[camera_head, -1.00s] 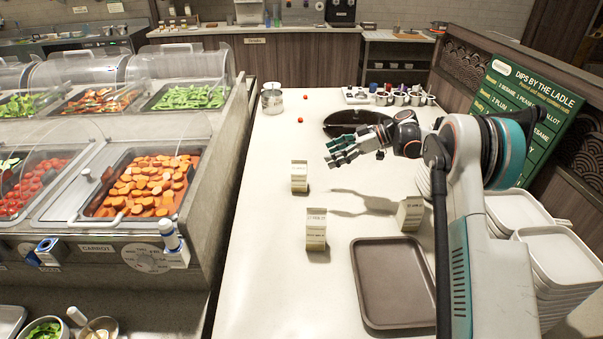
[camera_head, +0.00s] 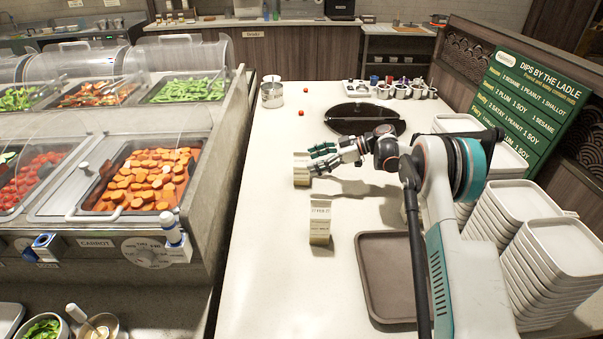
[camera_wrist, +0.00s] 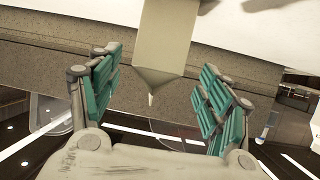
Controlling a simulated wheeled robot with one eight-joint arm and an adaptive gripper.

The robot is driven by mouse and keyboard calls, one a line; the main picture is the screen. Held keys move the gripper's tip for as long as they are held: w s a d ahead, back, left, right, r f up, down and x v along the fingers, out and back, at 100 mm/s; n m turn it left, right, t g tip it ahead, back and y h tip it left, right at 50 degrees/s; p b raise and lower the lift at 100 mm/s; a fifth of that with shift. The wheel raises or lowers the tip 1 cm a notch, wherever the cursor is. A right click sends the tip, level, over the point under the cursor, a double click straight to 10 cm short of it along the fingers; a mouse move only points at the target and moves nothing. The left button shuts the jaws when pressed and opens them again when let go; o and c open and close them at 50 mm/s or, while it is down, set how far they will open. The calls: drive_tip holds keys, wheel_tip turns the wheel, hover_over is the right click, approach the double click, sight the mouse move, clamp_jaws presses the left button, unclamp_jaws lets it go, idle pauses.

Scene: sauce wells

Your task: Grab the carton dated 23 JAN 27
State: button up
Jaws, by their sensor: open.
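A pale cream carton (camera_head: 301,176) stands upright on the counter at the far left. A second one (camera_head: 320,224) stands nearer, left of the tray; its printed date is too small to read surely. My gripper (camera_head: 313,160) is open beside the far carton, its fingers on the carton's right side. In the wrist view, a carton (camera_wrist: 166,35) with a folded, pointed end lies between the two teal-padded fingers (camera_wrist: 157,70), with gaps on both sides. No date is legible on it. My arm covers the place where a third carton stood.
A brown tray (camera_head: 371,305) lies front right of the near carton. Stacks of white plates (camera_head: 545,250) stand at the right. The salad bar edges the counter at left.

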sight(301, 164)
drive_tip(key=b+x, duration=0.1)
drive_tip(key=x, duration=0.1)
drive_tip(key=b+x, duration=0.1)
drive_tip(key=x, duration=0.2)
drive_tip(key=shift+w+a+f, duration=0.1)
drive_tip(key=shift+w+f, duration=0.1)
drive_tip(key=shift+w, duration=0.05)
drive_tip(key=shift+r, duration=0.1)
drive_tip(key=c, duration=1.6)
